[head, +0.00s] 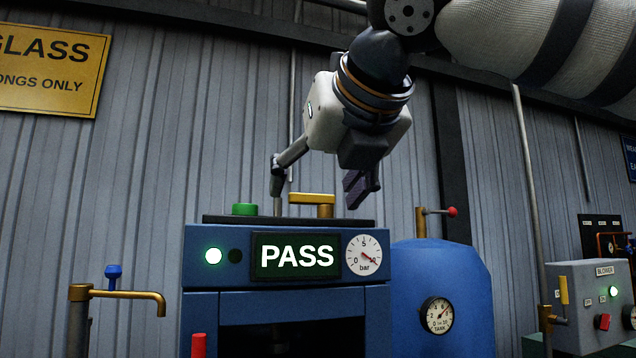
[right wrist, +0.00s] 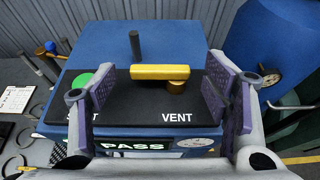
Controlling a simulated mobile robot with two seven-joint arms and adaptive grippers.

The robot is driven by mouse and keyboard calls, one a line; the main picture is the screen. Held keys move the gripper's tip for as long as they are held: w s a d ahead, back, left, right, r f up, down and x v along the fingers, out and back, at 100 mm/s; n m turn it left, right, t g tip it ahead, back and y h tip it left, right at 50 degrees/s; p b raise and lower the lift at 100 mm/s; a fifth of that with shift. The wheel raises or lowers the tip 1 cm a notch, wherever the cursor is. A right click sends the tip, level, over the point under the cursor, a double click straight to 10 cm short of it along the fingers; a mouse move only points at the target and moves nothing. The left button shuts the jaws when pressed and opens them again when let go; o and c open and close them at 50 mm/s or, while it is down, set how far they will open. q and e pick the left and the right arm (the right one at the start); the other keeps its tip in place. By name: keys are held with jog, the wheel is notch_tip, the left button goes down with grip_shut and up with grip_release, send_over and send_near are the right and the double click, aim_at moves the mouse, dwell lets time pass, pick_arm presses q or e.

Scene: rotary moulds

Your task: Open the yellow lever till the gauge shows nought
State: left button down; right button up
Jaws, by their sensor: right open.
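The yellow lever (head: 312,199) lies level on top of the blue machine (head: 210,272). In the right wrist view the lever (right wrist: 158,72) lies on a black plate behind the word VENT, its round pivot at its right end. The white pressure gauge (head: 364,256), marked bar, is on the machine's front; its needle points to the lower right, away from 0. My right gripper (head: 361,186) is open and empty, above and to the right of the lever in the head view. In the right wrist view its fingers (right wrist: 152,92) stand apart on either side of the lever. My left gripper is not in view.
A green button (head: 244,210) sits left of the lever. A dark upright post (right wrist: 135,44) stands behind it. The front panel reads PASS (head: 297,257) beside a lit green lamp (head: 213,256). A blue tank (head: 440,275) with its own gauge stands at the right.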

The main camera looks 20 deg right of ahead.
jog(key=shift+w, duration=0.1)
jog(key=c, duration=1.2)
jog(key=shift+o, duration=0.2)
jog(key=shift+y, duration=0.3)
jog(key=n+y, duration=0.2)
jog(key=d+n+g+y, duration=0.1)
jog(key=shift+s+n+y, duration=0.2)
jog(key=shift+n+y, duration=0.2)
jog(key=n+g+y, duration=0.1)
jog(key=y, duration=0.1)
jog(key=d+n+g+y, duration=0.1)
jog(key=n+y, duration=0.1)
jog(key=shift+n, duration=0.3)
jog(key=n+g+y, duration=0.2)
jog(key=n+g, duration=0.1)
jog(key=shift+w+d+n+y, duration=0.1)
jog(key=shift+d+n+y, duration=0.2)
jog(key=shift+d, duration=0.1)
jog(key=shift+w+d+n+g+y, duration=0.15)
jog(key=shift+n+g+y, duration=0.15)
jog(key=shift+n+g, duration=0.4)
jog(key=shift+s+d+n+g+y, duration=0.1)
jog(key=shift+n+g+y, duration=0.2)
jog(key=shift+n+g, duration=0.35)
jog(key=shift+w+d+n+g+y, duration=0.15)
jog(key=shift+n+g+y, duration=0.15)
jog(key=shift+n+g, duration=0.4)
jog(key=shift+g, duration=0.35)
